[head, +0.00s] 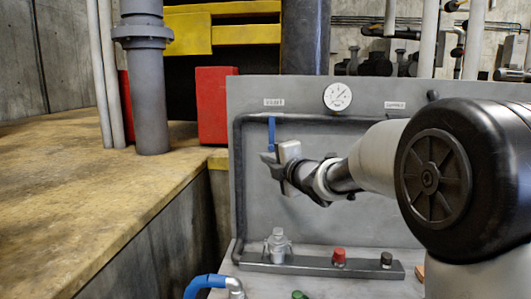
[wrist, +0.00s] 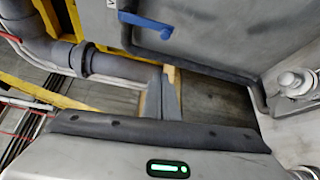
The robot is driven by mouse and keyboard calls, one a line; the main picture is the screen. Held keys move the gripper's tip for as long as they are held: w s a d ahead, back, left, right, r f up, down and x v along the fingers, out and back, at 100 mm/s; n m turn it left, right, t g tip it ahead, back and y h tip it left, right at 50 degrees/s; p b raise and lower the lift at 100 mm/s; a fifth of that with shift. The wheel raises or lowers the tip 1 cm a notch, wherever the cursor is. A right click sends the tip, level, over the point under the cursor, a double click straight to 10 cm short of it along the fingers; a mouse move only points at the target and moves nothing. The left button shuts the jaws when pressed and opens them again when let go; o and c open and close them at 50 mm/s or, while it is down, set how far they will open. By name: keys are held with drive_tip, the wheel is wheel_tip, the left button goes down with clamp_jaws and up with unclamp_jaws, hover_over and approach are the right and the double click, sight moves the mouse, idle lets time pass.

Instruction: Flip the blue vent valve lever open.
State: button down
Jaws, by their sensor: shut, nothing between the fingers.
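The blue vent valve lever (head: 271,131) hangs straight down from the dark pipe on the upper left of the grey panel (head: 330,185). In the wrist view the blue lever (wrist: 146,22) lies near the top, left of centre. My gripper (head: 268,159) is at the lever's lower end in the head view and covers its tip there. In the wrist view my gripper (wrist: 165,92) shows shut fingers with nothing in them, and a gap separates them from the lever. The head view alone does not tell whether they touch.
A gauge (head: 338,96) and small labels sit along the panel's top. A manifold bar (head: 318,266) with a red knob (head: 338,255) and a black knob (head: 386,259) lies below. A blue hose (head: 204,285) is at the front.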

sight(271, 134)
drive_tip(key=shift+w, duration=0.1)
drive_tip(key=w+a+p, duration=0.1)
drive_tip(key=w+p, duration=0.1)
drive_tip(key=w, duration=0.7)
drive_tip(key=shift+f+p, duration=0.15)
drive_tip(key=shift+p, duration=0.25)
drive_tip(key=shift+w, duration=0.1)
